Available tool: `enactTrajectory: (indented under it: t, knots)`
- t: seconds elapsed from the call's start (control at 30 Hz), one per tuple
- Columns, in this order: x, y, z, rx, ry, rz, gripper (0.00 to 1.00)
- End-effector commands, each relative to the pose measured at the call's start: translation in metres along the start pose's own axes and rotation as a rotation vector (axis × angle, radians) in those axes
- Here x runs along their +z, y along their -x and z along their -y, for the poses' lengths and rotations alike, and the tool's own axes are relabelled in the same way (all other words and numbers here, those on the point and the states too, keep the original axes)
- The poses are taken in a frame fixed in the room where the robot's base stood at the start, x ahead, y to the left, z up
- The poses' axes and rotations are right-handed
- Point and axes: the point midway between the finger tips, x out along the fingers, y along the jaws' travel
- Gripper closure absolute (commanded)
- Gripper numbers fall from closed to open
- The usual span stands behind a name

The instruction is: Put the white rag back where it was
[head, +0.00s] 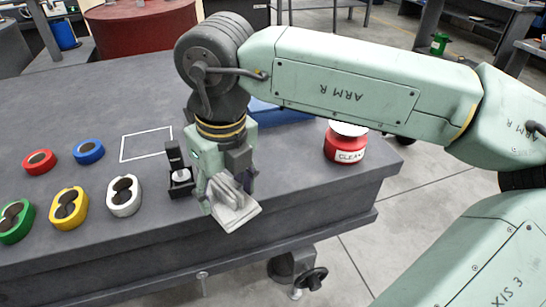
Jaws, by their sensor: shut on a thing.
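My gripper (228,190) is shut on the white rag (236,212). It points down near the table's front edge, and the rag hangs from its fingers in folds. The fingers hide part of the rag. I cannot tell whether the rag touches the table. A white square outline (147,144) is marked on the dark table (100,110), left of my gripper, and it is empty. A red container labelled CLEAN (346,146) with a white top stands to the right of my gripper, partly under my arm.
A small black stand (180,186) is close to the gripper's left. White (124,196), yellow (69,208) and green (15,221) twin-hole pieces and red (39,162) and blue (88,151) rings sit at left. A blue object (275,113) is partly hidden behind my arm.

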Motion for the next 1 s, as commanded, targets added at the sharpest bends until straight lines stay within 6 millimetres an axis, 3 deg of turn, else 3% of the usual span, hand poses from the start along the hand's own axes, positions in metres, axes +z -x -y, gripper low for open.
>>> enactTrajectory:
  t: [0.3,0.5,0.83,1.0]
  knots:
    - [0.028,-0.007,0.078,0.004,-0.005,0.001,0.66]
    - [0.040,-0.013,0.117,0.001,-0.003,0.000,0.66]
    - [0.048,-0.019,0.142,0.001,-0.002,0.000,0.66]
    - [0.044,-0.047,0.140,0.002,-0.001,0.000,0.66]
